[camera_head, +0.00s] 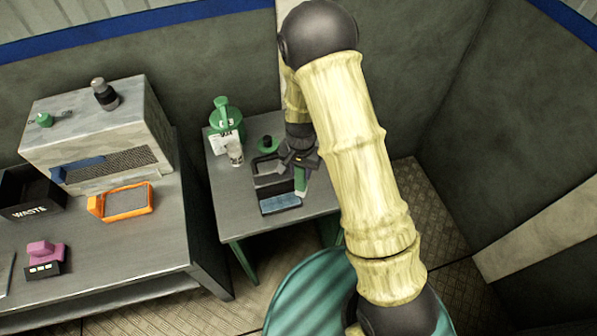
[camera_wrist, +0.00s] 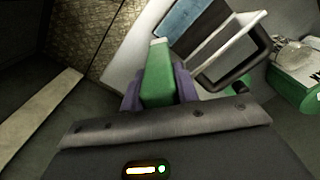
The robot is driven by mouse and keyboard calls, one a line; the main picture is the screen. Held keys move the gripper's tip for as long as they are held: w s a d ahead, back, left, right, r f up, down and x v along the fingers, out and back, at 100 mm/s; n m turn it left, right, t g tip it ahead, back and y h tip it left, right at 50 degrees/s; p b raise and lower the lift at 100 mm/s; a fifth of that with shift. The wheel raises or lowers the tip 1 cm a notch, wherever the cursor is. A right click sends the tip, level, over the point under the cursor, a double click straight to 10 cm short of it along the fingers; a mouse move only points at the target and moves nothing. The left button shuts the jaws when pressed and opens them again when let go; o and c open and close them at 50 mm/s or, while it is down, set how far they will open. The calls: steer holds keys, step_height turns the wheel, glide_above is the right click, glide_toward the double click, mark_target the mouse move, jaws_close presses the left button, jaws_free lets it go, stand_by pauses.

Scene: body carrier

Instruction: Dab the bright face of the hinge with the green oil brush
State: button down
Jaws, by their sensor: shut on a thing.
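My gripper (camera_head: 301,162) is above the small table at the right of its top. It is shut on the green oil brush (camera_head: 300,181), which points down. In the wrist view the brush's green body (camera_wrist: 158,78) sits between the two purple-grey fingers and ends in a small pale tip. Beside it is a dark piece with a pale bright face (camera_wrist: 232,36) and a black loop, perhaps the hinge; I cannot be sure. In the head view this dark piece (camera_head: 268,168) is left of the brush. The brush tip appears apart from the pale face.
A blue-topped block (camera_head: 281,203) lies near the table's front edge. A green can (camera_head: 226,118), a clear jar (camera_head: 235,153) and a green-based knob (camera_head: 268,144) stand behind. The left bench holds a grey box (camera_head: 95,130), orange frame (camera_head: 125,202), waste bin (camera_head: 25,200) and pink-topped item (camera_head: 44,253).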

steer(key=shift+r+p, duration=1.7)
steer(key=shift+r, duration=0.9)
